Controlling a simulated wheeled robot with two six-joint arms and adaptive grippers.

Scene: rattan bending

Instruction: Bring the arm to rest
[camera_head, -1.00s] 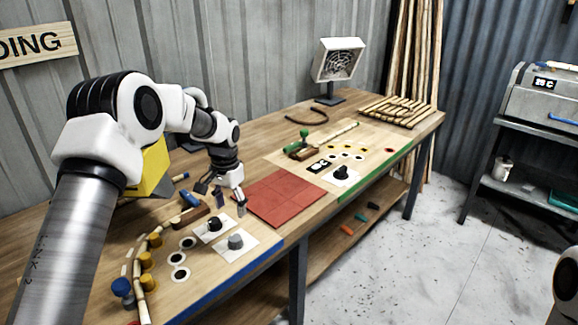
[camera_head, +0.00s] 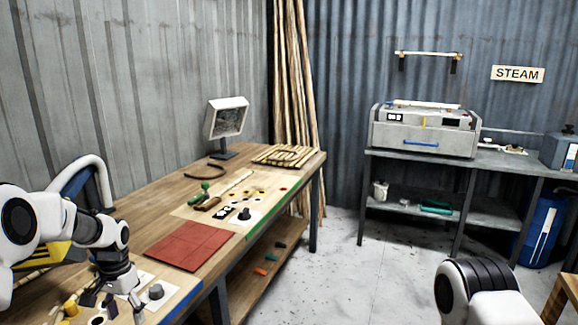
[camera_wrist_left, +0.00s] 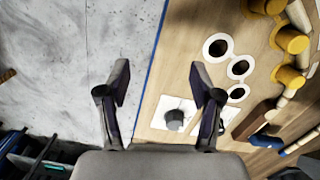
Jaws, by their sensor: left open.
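My left gripper (camera_head: 123,306) hangs over the near left part of the workbench (camera_head: 98,233), its fingers pointing down. In the left wrist view my left gripper (camera_wrist_left: 159,82) has its two fingers wide apart with nothing between them. Below it lie the bench's blue front edge and the grey floor. A grey knob (camera_wrist_left: 175,119) on a white card shows near the right finger, apart from it. Of my right arm only a white and black link (camera_head: 478,290) shows at the lower right; its gripper is out of view.
A red mat (camera_head: 188,245) lies clear on the bench. Yellow pegs (camera_wrist_left: 290,40) and ringed holes (camera_wrist_left: 217,47) are beside the left gripper. A fan heater (camera_head: 226,118) stands at the back. A steam machine (camera_head: 424,133) sits on a shelf unit at right. The floor between is open.

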